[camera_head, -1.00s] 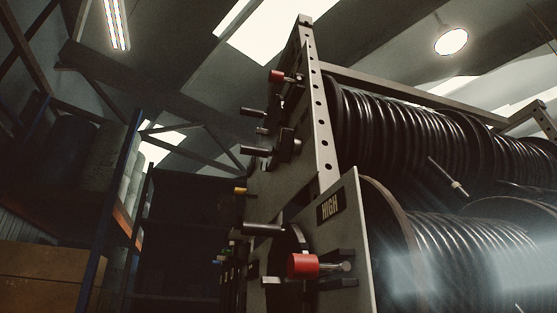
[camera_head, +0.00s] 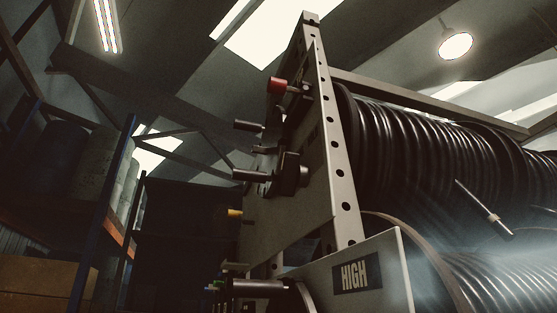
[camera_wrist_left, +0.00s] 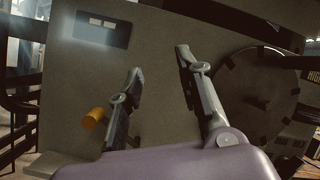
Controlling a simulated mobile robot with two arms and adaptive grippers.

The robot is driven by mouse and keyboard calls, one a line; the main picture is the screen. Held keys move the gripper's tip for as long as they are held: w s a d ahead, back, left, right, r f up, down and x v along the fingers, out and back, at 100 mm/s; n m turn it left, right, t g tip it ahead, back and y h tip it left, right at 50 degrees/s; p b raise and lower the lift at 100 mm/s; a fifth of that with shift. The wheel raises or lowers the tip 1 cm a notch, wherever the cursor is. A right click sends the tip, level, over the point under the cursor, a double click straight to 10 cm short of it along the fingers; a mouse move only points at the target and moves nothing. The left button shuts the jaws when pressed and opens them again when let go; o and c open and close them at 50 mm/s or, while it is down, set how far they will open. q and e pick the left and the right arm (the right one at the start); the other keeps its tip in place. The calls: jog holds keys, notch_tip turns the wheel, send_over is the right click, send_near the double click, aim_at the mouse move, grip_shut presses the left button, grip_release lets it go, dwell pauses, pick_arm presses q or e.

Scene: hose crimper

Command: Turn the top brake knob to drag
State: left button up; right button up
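In the head view, a red knob (camera_head: 277,85) sits high on the side of the reel rack, near the top of its upright. Dark handles (camera_head: 262,176) stick out to the left below it. Which of these is the brake knob, and any drag mark, I cannot tell. My left gripper (camera_wrist_left: 160,64) shows only in the left wrist view, its two fingers apart and empty in front of a grey panel (camera_wrist_left: 150,40). A yellow-orange knob (camera_wrist_left: 93,118) is left of the fingers, and a dark round disc (camera_wrist_left: 258,92) is to the right. My right gripper is not in view.
Large black hose reels (camera_head: 430,150) fill the right of the head view. A plate marked HIGH (camera_head: 385,255) stands in front at the bottom. A yellow knob (camera_head: 235,213) juts out left of the rack. Shelving (camera_head: 100,230) with boxes stands at the left.

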pick_arm(q)
jog(key=s+r+m+g+y+p, duration=0.1)
jog(key=s+r+m+g+p, duration=0.15)
jog(key=s+r+m, duration=0.85)
jog(key=m+y, duration=0.1)
jog(key=y, duration=0.2)
send_near(281, 174)
jog(key=p+x, duration=0.5)
jog(key=x, duration=0.3)
jog(key=shift+w+d, duration=0.1)
jog(key=shift+d, duration=0.2)
jog(key=shift+w+d, duration=0.1)
jog(key=shift+d, duration=0.4)
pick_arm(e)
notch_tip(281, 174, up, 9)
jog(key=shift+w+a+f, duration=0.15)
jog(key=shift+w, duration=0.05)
pick_arm(q)
jog(key=shift+a, duration=0.1)
jog(key=shift+c, duration=0.6)
grip_shut()
